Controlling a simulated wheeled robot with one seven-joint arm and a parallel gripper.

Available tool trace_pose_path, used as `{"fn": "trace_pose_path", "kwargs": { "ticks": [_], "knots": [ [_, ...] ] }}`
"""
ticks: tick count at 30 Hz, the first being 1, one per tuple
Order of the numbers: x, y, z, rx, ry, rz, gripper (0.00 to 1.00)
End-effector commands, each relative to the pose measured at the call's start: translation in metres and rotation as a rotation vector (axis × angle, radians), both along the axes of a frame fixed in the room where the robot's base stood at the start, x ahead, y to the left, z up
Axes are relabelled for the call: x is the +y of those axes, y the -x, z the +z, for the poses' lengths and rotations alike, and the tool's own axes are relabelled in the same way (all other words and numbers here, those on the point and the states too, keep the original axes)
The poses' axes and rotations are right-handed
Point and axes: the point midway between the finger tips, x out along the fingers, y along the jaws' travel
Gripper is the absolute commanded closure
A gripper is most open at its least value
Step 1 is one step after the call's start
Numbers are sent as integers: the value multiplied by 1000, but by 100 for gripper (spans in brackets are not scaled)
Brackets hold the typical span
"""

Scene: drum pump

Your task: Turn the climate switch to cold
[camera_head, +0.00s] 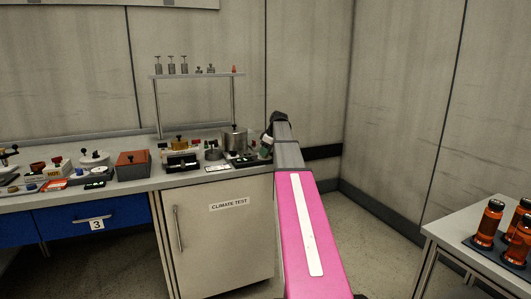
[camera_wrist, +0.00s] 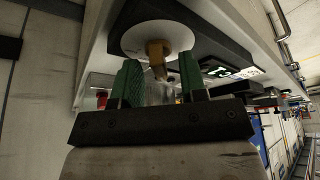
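In the wrist view, a round white dial with a brass-coloured knob (camera_wrist: 157,58) sits on a black box (camera_wrist: 205,45). I take this for the climate switch; no hot or cold marking on it is readable. My gripper (camera_wrist: 160,75) is open, its two green fingers apart, with the knob between or just beyond their tips. A gap shows on each side of the knob. In the head view, my gripper (camera_head: 268,140) is at the right end of the bench, beside a dark box (camera_head: 243,160); my arm hides part of that area.
A lit display (camera_wrist: 232,71) is on the box. A metal pot (camera_head: 235,138) and several devices stand left of my gripper on the bench. A shelf (camera_head: 197,75) rises behind. The cabinet below is labelled CLIMATE TEST (camera_head: 229,204). Orange bottles (camera_head: 488,223) stand on a right-hand table.

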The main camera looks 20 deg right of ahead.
Motion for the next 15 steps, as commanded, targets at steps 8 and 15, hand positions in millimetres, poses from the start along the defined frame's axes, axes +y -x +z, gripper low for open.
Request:
{"fn": "trace_pose_path", "kwargs": {
  "ticks": [8, 15],
  "knots": [
    [0, 0, 1, 0, 0, -2, 62],
    [-9, 7, 27, -2, 1, -3, 62]
  ]
}}
